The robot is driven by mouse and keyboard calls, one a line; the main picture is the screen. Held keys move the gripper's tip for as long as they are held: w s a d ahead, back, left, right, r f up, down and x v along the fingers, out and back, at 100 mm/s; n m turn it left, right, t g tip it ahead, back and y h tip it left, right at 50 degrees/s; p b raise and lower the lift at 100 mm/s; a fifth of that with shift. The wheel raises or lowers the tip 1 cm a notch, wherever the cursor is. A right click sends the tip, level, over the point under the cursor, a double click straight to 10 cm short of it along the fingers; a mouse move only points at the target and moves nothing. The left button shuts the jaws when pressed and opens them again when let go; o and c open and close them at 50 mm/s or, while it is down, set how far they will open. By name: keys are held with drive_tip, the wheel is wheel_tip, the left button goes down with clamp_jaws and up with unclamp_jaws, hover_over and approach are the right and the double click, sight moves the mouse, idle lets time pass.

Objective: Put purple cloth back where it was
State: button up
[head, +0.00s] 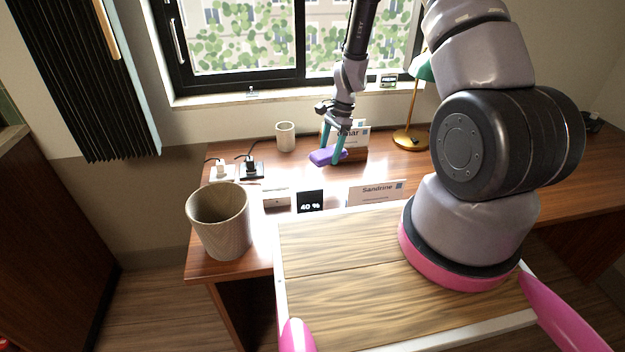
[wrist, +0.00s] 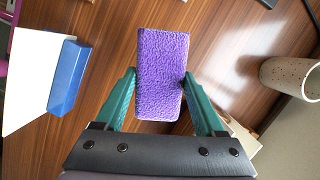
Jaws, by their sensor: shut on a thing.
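The purple cloth (head: 326,157) is a small, thick, fuzzy block between my gripper's (head: 335,150) two teal fingers, over the back middle of the wooden desk. In the wrist view the purple cloth (wrist: 162,65) fills the gap between the fingertips (wrist: 159,85), and both fingers press on its sides. My gripper is shut on it. The cloth looks held above the desk top, but the exact height is hard to tell.
A pale cup (head: 285,136) stands left of the cloth, near chargers (head: 252,168). A name card reading "Sandrine" (head: 376,193) and a 40 % display (head: 310,201) stand in front. A bin (head: 220,222) is front left, a lamp (head: 410,135) right.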

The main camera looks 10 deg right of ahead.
hover_over(326, 182)
drive_tip(key=f, duration=0.5)
drive_tip(key=shift+w+d, duration=0.1)
drive_tip(key=shift+d, duration=0.15)
drive_tip(key=shift+d+f, duration=0.1)
drive_tip(key=shift+f, duration=1.9)
drive_tip(key=shift+f, duration=0.15)
drive_tip(key=o, duration=1.4)
drive_tip(key=v, duration=1.2)
drive_tip(key=shift+r, duration=0.2)
